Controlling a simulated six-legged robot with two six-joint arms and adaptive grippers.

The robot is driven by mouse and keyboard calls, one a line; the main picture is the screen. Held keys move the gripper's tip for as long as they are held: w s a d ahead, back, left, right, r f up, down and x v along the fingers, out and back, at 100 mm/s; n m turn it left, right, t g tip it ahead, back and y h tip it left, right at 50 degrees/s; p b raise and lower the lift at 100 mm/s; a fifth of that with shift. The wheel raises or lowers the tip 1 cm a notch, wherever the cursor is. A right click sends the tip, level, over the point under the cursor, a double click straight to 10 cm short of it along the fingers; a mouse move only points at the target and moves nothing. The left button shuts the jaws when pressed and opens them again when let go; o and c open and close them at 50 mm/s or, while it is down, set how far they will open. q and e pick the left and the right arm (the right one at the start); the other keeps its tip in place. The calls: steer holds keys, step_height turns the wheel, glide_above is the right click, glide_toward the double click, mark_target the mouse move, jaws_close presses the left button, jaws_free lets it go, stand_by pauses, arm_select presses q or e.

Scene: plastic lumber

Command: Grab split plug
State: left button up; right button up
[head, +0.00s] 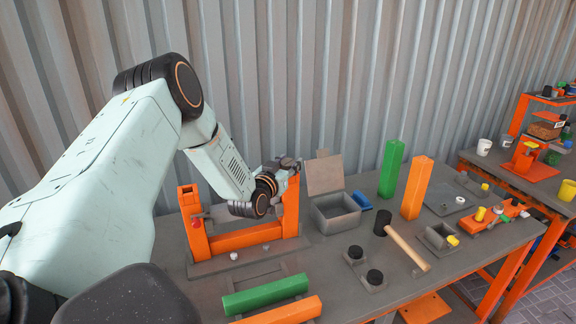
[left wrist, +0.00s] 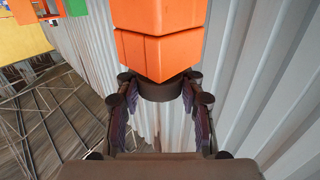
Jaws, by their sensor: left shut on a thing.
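My left gripper (head: 289,164) is at the top of the right post of an orange frame (head: 245,238) on the grey table. In the left wrist view, my left gripper (left wrist: 158,90) is shut on a dark grey round plug (left wrist: 160,90). The plug sits against the end of an orange block (left wrist: 158,45) that has a seam across it. I cannot tell whether the plug is still inside the block. In the head view the plug is mostly hidden by the gripper. My right gripper is not in view.
A grey open-lidded box (head: 337,212) stands right of the frame. Green (head: 265,295) and orange (head: 285,312) bars lie at the front. A corrugated wall (head: 300,80) is close behind.

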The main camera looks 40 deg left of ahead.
mark_target(288, 161)
arm_select(q)
step_height(288, 161, up, 10)
steer(key=shift+s+r+p, duration=0.1)
steer(key=shift+p, duration=0.5)
